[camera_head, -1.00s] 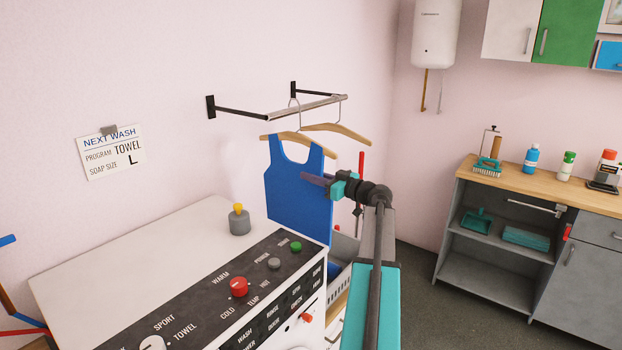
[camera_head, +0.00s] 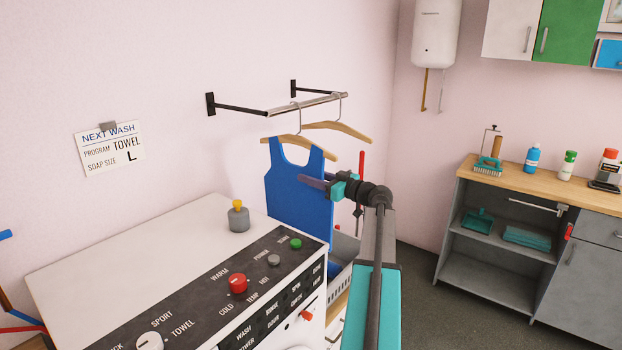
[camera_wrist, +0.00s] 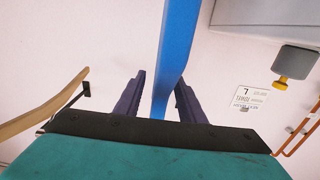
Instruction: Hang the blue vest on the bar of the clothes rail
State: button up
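The blue vest (camera_head: 290,205) hangs from a wooden hanger (camera_head: 328,152). The hanger's hook is at the front bar of the clothes rail (camera_head: 305,105) and looks hooked over it. My gripper (camera_head: 312,182) is at the vest's right side, below the hanger. In the wrist view, the vest (camera_wrist: 178,45) shows edge-on as a blue strip between the two dark fingers of my gripper (camera_wrist: 158,90). A gap shows between the left finger and the vest; the right finger is close to it, and contact is unclear. The fingers stand apart.
A second wooden hanger (camera_head: 345,128) hangs empty on the rail, just behind. The white washing machine (camera_head: 130,250) stands at lower left, with a grey-and-yellow bottle (camera_head: 239,218) on top. A grey basket (camera_head: 342,282) is below the vest. A workbench (camera_head: 545,185) stands right.

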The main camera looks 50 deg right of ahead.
jog(key=shift+s+f, duration=0.1)
jog(key=shift+s+d, duration=0.1)
jog(key=shift+s, duration=0.45)
jog(key=s+d+b, duration=0.1)
jog(key=s+b, duration=0.2)
jog(key=s, duration=0.9)
jog(key=shift+s+b, duration=0.25)
jog(key=shift+b, duration=0.15)
